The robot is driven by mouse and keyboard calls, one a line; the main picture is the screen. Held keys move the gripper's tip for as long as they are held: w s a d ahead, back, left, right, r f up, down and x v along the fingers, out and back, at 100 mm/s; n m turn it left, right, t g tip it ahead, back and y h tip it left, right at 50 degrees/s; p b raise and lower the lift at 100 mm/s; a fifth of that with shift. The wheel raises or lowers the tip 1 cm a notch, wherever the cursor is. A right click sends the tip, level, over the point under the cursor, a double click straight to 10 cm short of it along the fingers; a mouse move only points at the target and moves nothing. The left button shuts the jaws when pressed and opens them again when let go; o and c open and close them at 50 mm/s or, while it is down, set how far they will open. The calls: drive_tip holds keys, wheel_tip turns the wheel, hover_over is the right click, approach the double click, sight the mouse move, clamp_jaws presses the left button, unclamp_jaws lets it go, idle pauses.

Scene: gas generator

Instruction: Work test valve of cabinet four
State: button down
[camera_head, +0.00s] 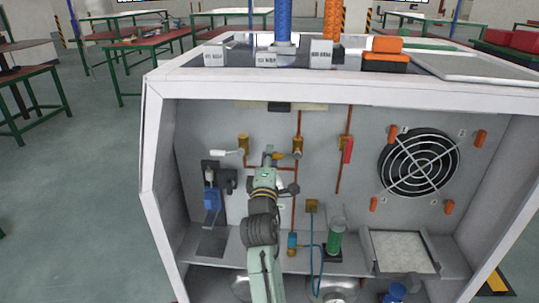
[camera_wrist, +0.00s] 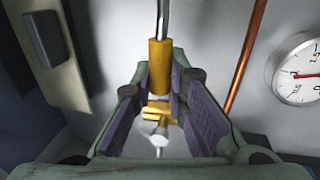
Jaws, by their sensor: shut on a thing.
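The open-fronted white cabinet (camera_head: 157,88) fills most of the head view. My gripper (camera_head: 270,158) reaches inside it, against the back panel left of the middle. In the wrist view my gripper (camera_wrist: 160,112) has its purple-padded fingers on both sides of a small brass valve (camera_wrist: 159,66) with a pale metal handle (camera_wrist: 157,136). The fingers are shut on this valve's handle; the exact contact is hard to see. In the head view my gripper largely hides this valve. I cannot read a label naming it as the test valve.
Nearby are a brass valve with a white lever (camera_head: 229,153), another brass valve (camera_head: 297,147) and a red-handled valve (camera_head: 348,150). A copper pipe (camera_wrist: 246,55) and a gauge (camera_wrist: 299,70) lie close right. A fan grille (camera_head: 418,162) and green cylinder (camera_head: 335,238) stand farther right.

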drive_tip(key=c, duration=1.6)
unclamp_jaws()
drive_tip(key=shift+o, duration=0.2)
drive_tip(key=s+f, duration=0.2)
drive_tip(key=s, duration=0.9)
drive_tip(key=shift+s+f, duration=0.2)
drive_tip(key=shift+s, duration=0.2)
